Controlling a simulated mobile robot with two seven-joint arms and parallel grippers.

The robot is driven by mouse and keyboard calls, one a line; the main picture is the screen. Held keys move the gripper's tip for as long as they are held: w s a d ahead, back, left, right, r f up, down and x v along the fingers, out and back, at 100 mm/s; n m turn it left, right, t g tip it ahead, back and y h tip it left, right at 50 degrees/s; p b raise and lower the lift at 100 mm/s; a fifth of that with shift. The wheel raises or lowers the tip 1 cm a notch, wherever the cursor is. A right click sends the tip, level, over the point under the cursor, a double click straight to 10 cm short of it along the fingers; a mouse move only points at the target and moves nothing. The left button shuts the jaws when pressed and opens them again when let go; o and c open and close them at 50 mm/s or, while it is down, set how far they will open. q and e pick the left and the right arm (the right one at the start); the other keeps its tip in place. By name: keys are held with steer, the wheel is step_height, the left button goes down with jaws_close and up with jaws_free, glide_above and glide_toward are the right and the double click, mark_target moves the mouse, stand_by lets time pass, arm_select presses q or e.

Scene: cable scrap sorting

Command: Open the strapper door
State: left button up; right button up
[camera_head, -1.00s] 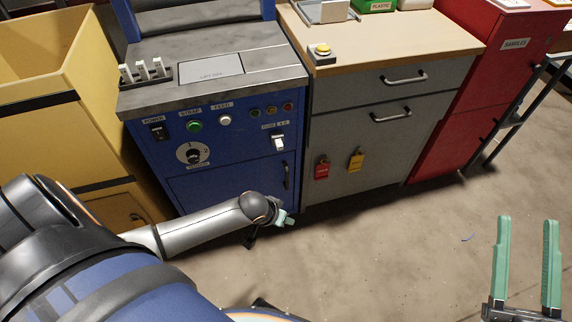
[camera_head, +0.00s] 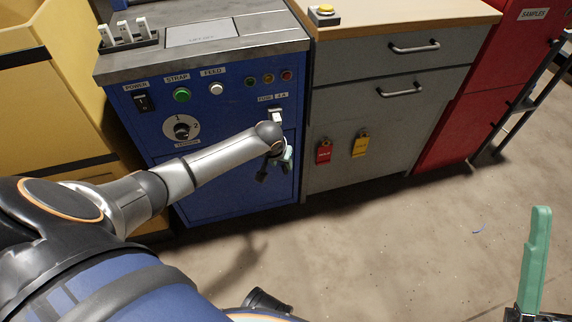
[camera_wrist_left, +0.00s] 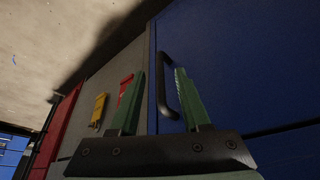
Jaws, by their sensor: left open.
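The strapper is the blue cabinet (camera_head: 225,110) with a grey top. Its blue door (camera_head: 215,195) is closed on the lower front; the door also fills the right of the left wrist view (camera_wrist_left: 245,65). My left gripper (camera_head: 285,158) is open in front of the door's right side and covers much of the handle in the head view. In the left wrist view the black bar handle (camera_wrist_left: 161,85) shows between the two green fingers (camera_wrist_left: 160,74). Whether they touch it I cannot tell. My right gripper (camera_head: 536,255) shows only one green finger at the lower right, with a gap beside it.
A grey drawer cabinet (camera_head: 385,110) with red (camera_head: 323,151) and yellow (camera_head: 360,145) tags stands right of the strapper. A yellow bin (camera_head: 60,120) is on the left, a red cabinet (camera_head: 470,100) farther right.

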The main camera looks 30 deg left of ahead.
mark_target(286, 171)
arm_select(q)
steer(key=w+f+b, duration=0.1)
steer(key=w, duration=0.1)
steer(key=w+a+f+b, duration=0.1)
steer(key=f+b, duration=0.1)
steer(key=shift+w+f, duration=0.25)
steer(key=shift+w, duration=0.1)
steer(key=shift+w+f+b, duration=0.3)
steer(key=shift+f+b, duration=0.25)
steer(key=shift+b, duration=0.05)
steer(key=shift+c, duration=0.4)
jaws_close()
steer(key=shift+a, duration=0.1)
